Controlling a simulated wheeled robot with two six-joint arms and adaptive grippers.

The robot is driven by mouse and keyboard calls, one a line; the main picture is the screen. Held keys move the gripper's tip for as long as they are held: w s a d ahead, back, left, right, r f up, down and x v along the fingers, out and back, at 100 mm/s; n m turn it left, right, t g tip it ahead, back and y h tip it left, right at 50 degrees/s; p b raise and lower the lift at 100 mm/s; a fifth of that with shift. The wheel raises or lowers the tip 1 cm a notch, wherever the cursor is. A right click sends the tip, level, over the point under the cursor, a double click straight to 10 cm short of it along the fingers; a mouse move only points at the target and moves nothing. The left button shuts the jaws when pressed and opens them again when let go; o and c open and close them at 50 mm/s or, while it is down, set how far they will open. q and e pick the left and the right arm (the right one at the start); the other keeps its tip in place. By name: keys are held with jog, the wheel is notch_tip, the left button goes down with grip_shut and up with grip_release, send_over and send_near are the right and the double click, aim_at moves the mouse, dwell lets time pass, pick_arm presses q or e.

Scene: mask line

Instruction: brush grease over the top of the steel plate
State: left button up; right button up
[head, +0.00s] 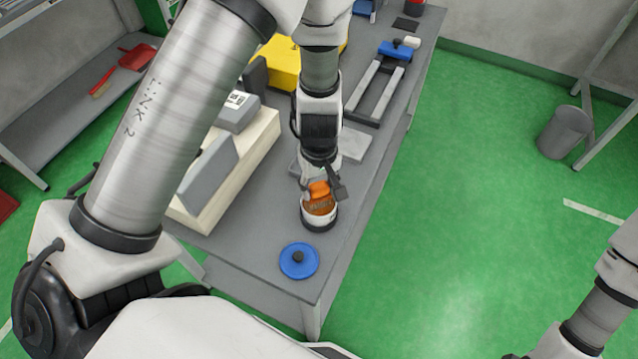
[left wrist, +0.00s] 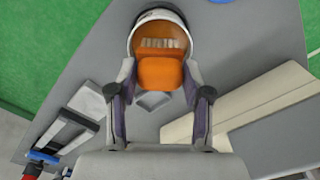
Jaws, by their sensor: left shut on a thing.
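My left gripper (head: 322,190) points down over an open pot (head: 319,223) near the table's front. It is shut on the orange brush (head: 319,188), whose block shows between the fingers in the left wrist view (left wrist: 160,73). Pale bristles show inside the pot's white rim (left wrist: 150,15), over orange-brown grease (head: 318,205). How deep the bristles sit in it I cannot tell. A light grey flat plate, seemingly the steel plate (head: 353,146), lies behind the pot, partly hidden by my left wrist. My right gripper is out of view.
A blue lid with a dark knob (head: 299,260) lies at the front table corner. A cream block with grey parts (head: 255,140) stands left of the pot. Behind the plate are grey rails (head: 385,92) with a blue clamp (head: 396,49). A yellow case (head: 282,63) stands farther back.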

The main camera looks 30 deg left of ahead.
aim_at(319, 186)
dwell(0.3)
pick_arm(q)
notch_tip(319, 186, up, 7)
jog(key=p, duration=0.7)
jog(key=shift+f, duration=0.1)
dwell(0.5)
